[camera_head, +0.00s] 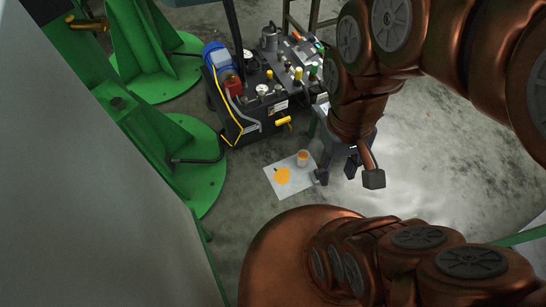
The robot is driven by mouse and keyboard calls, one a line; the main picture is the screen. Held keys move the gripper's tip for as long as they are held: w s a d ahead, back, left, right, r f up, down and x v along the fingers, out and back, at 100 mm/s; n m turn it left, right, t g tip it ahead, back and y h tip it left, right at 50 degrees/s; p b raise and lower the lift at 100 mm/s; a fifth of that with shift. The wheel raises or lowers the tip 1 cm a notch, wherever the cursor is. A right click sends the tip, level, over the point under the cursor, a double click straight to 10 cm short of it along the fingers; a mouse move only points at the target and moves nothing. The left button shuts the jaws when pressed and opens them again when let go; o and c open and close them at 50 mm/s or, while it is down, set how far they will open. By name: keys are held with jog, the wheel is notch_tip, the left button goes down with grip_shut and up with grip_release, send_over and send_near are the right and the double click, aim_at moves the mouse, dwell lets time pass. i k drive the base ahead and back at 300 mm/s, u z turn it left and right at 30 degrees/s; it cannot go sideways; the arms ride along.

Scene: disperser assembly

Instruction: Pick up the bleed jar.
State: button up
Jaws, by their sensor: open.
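A small jar with orange-brown contents, which looks like the bleed jar (303,158), stands upright at the right edge of a white sheet (292,187) on the floor. An orange-yellow puddle (282,176) lies on the sheet to its left. My gripper (348,178) points down just right of the jar in the picture, fingers spread and nothing seen between them. The nearest finger appears close to the jar; I cannot tell its height above the floor.
A black hydraulic unit (262,122) with a blue motor (216,56), yellow hose and several fittings stands behind the sheet. Green metal stands (190,165) rise at the left. Open concrete floor (440,150) lies to the right.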

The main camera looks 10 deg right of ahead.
aim_at(303, 155)
jog(key=u, duration=3.8)
jog(key=k, duration=2.3)
jog(key=z, duration=0.5)
